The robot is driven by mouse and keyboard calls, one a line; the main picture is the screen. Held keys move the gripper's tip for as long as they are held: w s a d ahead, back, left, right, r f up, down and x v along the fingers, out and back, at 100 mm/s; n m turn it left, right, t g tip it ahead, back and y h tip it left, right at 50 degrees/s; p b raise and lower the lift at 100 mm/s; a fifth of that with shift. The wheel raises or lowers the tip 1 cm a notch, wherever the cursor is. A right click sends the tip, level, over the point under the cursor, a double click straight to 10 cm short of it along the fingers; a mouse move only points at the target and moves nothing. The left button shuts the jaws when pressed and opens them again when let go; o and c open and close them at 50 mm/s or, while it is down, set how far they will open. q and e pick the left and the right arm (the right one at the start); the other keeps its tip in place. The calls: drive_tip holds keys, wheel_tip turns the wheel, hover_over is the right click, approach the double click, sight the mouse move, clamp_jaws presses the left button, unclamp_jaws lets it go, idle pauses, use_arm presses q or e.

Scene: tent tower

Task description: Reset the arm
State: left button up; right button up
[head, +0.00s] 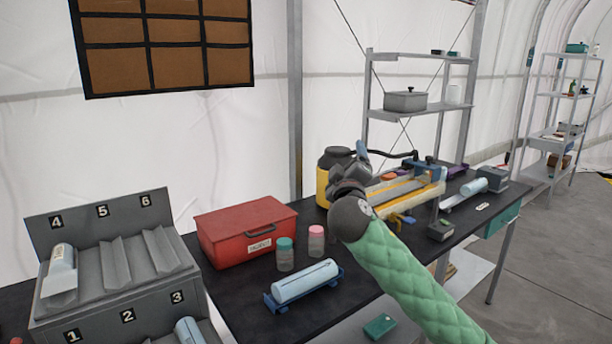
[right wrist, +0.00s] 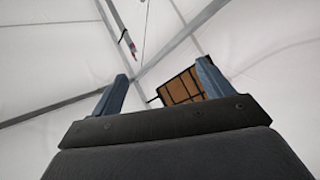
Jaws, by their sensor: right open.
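My right arm, in a quilted green sleeve, reaches in from the lower right of the head view. Its dark gripper (head: 358,154) is raised over the far part of the black table (head: 245,298), in front of a yellow container and a yellow-and-white device. In the right wrist view the two blue fingers (right wrist: 161,80) stand wide apart with nothing between them. Beyond them are the white tent wall and the brown board (right wrist: 182,88). My left gripper is not in view.
A grey numbered rack (head: 140,212) holds light blue cylinders at the left. A red box (head: 222,232), two small jars and a cylinder on a blue cradle (head: 305,282) stand on the table. The yellow-and-white device (head: 425,187) lies close to my right arm. Shelves (head: 425,58) stand behind.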

drive_tip(key=s+d+f+m+g+y, duration=0.15)
drive_tip(key=s+f+g, duration=0.3)
drive_tip(key=f, duration=0.85)
drive_tip(key=s+d+f+m+g, duration=0.15)
drive_tip(key=s+f+g, duration=0.35)
drive_tip(key=f, duration=0.8)
drive_tip(key=s+d+f+m+g+y, duration=0.1)
drive_tip(key=s+f+m+g, duration=0.15)
drive_tip(key=s+f, duration=0.7)
drive_tip(key=s+d+f+m+g, duration=0.2)
drive_tip(key=s+f+g, duration=0.5)
drive_tip(key=s+f, duration=2.5)
drive_tip(key=shift+g, duration=0.4)
